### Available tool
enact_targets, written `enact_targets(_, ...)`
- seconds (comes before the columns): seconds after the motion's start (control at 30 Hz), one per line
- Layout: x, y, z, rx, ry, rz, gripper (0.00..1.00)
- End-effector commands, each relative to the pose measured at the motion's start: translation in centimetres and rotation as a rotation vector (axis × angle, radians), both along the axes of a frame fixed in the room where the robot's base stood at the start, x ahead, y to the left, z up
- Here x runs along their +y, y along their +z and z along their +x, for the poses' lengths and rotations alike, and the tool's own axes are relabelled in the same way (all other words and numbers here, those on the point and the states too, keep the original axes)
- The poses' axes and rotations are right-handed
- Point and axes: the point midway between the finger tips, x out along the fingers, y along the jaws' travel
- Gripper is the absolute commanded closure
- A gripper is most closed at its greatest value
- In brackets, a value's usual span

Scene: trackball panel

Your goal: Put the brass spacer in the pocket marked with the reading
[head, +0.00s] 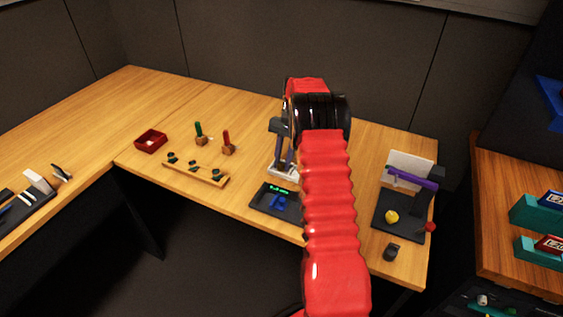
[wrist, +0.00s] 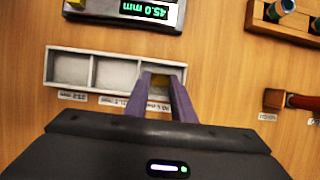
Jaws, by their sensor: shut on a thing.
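The display (wrist: 148,10) at the top of the wrist view reads 45.0 mm, upside down. It sits on a dark device (head: 275,200) in the head view. A pale tray (wrist: 88,52) has three pockets in a row, with small printed labels (wrist: 72,96) along its near edge, too blurred to read surely. My gripper (wrist: 160,77) reaches into the right pocket with its purple fingers shut on the brass spacer (wrist: 160,82), mostly hidden between them. I cannot tell if the spacer touches the floor.
A wooden rack (head: 195,174) with green-topped pieces, a red box (head: 151,141) and two handled tools (head: 228,145) stand left on the desk. A dark stand (head: 398,215) with a yellow piece is at the right. My red arm hides part of the desk.

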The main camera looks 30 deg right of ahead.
Motion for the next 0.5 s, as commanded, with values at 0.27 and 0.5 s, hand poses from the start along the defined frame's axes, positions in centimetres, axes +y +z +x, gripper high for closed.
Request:
enact_targets(0.27,-0.02,-0.17,-0.02,0.0,0.0,0.0,0.7)
enact_targets(0.5,-0.05,0.05,-0.02,0.0,0.0,0.0,0.7)
